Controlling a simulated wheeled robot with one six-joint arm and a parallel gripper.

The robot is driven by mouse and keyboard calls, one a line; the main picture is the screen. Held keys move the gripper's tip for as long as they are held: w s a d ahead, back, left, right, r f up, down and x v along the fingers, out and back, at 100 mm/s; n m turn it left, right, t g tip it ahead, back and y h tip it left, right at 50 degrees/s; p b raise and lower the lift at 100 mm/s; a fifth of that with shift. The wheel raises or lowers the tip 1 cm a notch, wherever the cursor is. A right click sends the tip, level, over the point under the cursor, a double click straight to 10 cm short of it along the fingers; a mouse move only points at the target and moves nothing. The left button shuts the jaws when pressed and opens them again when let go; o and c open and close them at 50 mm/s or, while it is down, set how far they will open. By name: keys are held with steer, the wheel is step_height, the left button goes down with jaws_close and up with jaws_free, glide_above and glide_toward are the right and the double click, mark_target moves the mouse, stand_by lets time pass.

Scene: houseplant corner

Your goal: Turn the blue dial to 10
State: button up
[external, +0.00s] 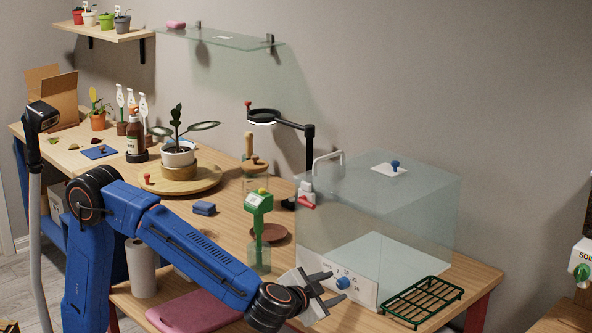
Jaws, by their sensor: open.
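The blue dial (343,283) sits on a white panel (364,290) at the lower front of a clear glass case (335,235). Small numbers are printed around the dial. They are too small to read surely, and I cannot tell which one the dial points at. My gripper (335,286) is open, with its fingers reaching toward the dial from the left. The fingertips are close to the dial; I cannot tell whether they touch it. Part of the panel's left side is hidden behind my gripper.
A green wire rack (423,301) lies right of the panel. A green-topped bottle (259,225) and a brown saucer (271,233) stand left of the case. A pink mat (195,312) lies at the table's front. A red-handled latch (306,197) is on the case's left corner.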

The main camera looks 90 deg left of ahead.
steer(key=shift+x, duration=1)
jaws_close()
steer(key=shift+w+d+f+m+g+y, duration=0.1)
steer(key=shift+m+g+y, duration=0.35)
steer(key=shift+m, duration=0.75)
jaws_free()
steer(key=shift+d, duration=0.1)
steer(key=v, duration=1.7)
steer(key=shift+s+f, duration=0.25)
